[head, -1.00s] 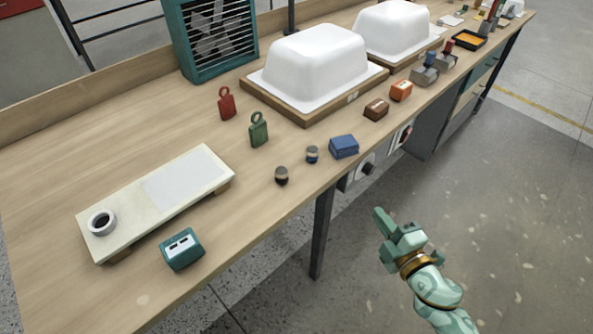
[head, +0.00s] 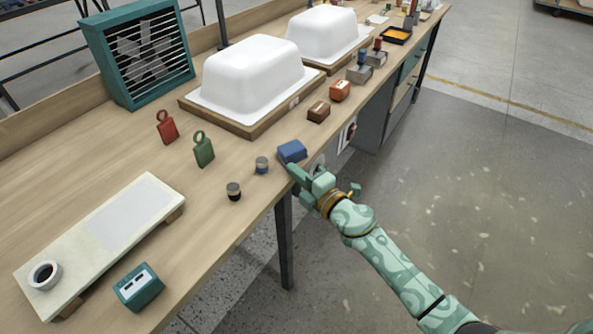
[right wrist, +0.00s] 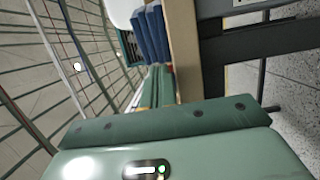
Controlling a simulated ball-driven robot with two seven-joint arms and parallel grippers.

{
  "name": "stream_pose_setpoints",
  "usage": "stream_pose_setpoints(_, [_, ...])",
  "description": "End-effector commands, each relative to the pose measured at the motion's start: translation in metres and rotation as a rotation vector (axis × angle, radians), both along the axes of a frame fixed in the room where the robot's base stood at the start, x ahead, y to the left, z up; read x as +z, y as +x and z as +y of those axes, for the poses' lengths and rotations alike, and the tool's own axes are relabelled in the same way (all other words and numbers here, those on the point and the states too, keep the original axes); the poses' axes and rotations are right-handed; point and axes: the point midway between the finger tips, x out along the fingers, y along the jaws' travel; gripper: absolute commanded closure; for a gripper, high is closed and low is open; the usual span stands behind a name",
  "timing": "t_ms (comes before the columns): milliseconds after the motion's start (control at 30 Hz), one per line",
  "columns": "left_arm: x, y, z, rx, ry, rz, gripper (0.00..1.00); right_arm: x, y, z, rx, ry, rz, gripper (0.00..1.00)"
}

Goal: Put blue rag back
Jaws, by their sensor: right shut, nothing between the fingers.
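The blue rag (head: 291,151) lies folded on the wooden table at its front edge, right of two small dark-topped pots. It also shows in the right wrist view (right wrist: 152,36), beyond the fingers, near the table edge. My right gripper (head: 293,170) is shut and empty just in front of the rag, at the table's edge. Its fingers show in the right wrist view (right wrist: 157,86). I cannot tell whether the fingertips touch the rag. My left gripper is not in view.
A brown block (head: 319,111) and an orange block (head: 340,90) lie along the front edge beyond the rag. A white tub shell (head: 254,75) stands on a wooden base behind. Two pots (head: 262,165) (head: 233,191) stand to the left. Floor right of the table is clear.

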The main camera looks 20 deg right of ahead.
Motion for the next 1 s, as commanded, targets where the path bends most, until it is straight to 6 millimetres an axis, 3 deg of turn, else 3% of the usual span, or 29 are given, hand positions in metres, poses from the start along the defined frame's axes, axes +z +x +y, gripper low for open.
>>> stream_pose_setpoints(533, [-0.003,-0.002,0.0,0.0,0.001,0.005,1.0,0.0,0.012,-0.006,0.0,0.0,0.0,1.0])
stream_pose_setpoints(800, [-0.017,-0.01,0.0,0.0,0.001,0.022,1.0,-0.004,0.061,-0.026,-0.001,-0.002,0.001,1.0])
stream_pose_setpoints(1000, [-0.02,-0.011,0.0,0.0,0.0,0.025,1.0,-0.001,0.078,-0.033,0.0,0.001,0.001,1.0])
